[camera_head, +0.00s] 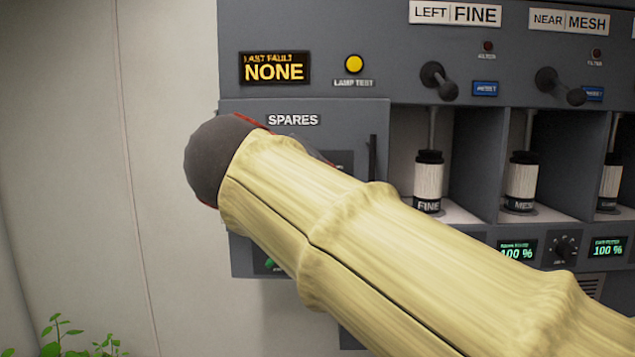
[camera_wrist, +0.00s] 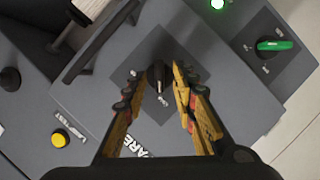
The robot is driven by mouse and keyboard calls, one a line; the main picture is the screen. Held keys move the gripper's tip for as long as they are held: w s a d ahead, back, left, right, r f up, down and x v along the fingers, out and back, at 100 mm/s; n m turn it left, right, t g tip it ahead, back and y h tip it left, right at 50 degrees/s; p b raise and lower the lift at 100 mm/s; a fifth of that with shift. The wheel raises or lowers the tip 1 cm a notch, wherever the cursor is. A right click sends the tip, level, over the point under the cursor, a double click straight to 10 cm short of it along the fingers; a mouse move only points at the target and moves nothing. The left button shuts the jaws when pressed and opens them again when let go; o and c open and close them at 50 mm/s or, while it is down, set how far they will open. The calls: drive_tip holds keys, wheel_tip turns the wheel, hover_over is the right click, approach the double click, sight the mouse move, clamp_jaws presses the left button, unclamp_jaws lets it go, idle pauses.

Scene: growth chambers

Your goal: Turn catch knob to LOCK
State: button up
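The catch knob (camera_wrist: 157,77), small and black, sits on a dark square plate (camera_wrist: 185,42) on the grey SPARES door (camera_head: 355,119). White marks stand beside the knob but are too small to read. In the wrist view my gripper (camera_wrist: 157,80) is open, its two fingers apart on either side of the knob; whether they touch it I cannot tell.
A door handle (camera_head: 372,157) stands out at the door's right edge. A green knob (camera_wrist: 272,45) lies to one side in the wrist view. Toggle levers (camera_head: 437,80) and canisters in open bays (camera_head: 428,180) are to the right. A bare wall (camera_head: 165,70) is left.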

drive_tip(key=v, duration=1.2)
drive_tip(key=a+f+n+g+y, duration=0.2)
drive_tip(key=a+f+n+y, duration=0.3)
drive_tip(key=f, duration=0.6)
drive_tip(key=s+f+g, duration=0.3)
drive_tip(key=f, duration=0.9)
drive_tip(key=s+d+f+m+g, duration=0.2)
drive_tip(key=s+d+f+m, duration=0.3)
drive_tip(key=d+f, duration=0.55)
drive_tip(key=s+d+f+m+g, duration=0.2)
drive_tip(key=s+d+f+m, duration=0.2)
drive_tip(key=s+d+f, duration=0.55)
drive_tip(key=w+d+f+m, duration=0.1)
drive_tip(key=d+f+m, duration=0.1)
drive_tip(key=d, duration=0.4)
drive_tip(key=shift+t, duration=0.3)
